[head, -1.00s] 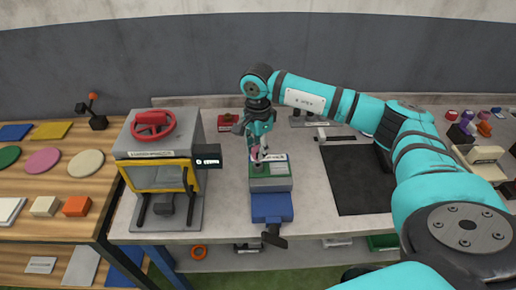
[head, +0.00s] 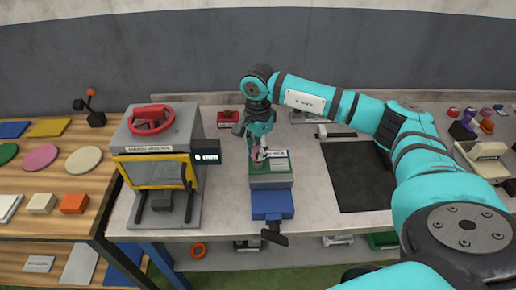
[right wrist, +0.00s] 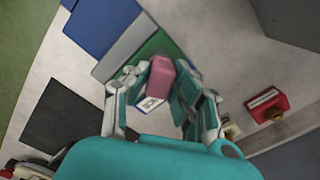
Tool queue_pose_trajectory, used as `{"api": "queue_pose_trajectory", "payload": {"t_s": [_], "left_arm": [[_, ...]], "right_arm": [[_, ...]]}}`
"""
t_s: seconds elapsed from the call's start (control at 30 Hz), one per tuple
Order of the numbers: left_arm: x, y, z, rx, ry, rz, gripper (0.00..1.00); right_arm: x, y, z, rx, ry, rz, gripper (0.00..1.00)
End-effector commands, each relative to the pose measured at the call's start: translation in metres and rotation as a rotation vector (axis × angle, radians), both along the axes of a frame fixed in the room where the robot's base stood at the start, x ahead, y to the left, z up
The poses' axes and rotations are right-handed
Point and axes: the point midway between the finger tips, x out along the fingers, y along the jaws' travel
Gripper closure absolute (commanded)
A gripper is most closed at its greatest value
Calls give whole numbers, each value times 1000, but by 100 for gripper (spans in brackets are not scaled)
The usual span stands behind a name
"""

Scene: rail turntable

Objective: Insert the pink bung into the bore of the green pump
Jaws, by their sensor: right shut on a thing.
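My right gripper (head: 258,152) points down over the green pump (head: 257,168), which sits in a blue and grey vise (head: 272,205) on the workbench. It is shut on the pink bung (right wrist: 160,76), which shows between the fingers in the right wrist view. In the head view only a bit of the pink bung (head: 256,152) shows, just above the pump's top. The green pump also shows behind the bung in the right wrist view (right wrist: 158,46). The pump's bore is hidden, so I cannot tell whether the bung touches it. My left gripper is not in view.
A press with a red handwheel (head: 151,119) and yellow frame stands left of the vise. A black mat (head: 357,176) lies to the right. A red box (head: 228,119) is behind the gripper. Bare bench surrounds the vise.

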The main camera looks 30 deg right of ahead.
Motion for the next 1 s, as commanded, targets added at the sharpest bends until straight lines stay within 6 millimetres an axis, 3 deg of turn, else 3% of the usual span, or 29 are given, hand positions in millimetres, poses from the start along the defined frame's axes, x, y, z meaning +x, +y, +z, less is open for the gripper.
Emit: {"api": "queue_pose_trajectory", "payload": {"t_s": [0.5,0.53,0.7,1.0], "left_arm": [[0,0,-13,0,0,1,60],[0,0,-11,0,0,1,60],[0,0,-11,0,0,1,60],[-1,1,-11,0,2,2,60]], "right_arm": [[0,0,-14,0,0,0,100],[0,0,-13,0,0,0,73],[0,0,-13,0,0,0,51],[0,0,-11,0,-1,0,50]]}}
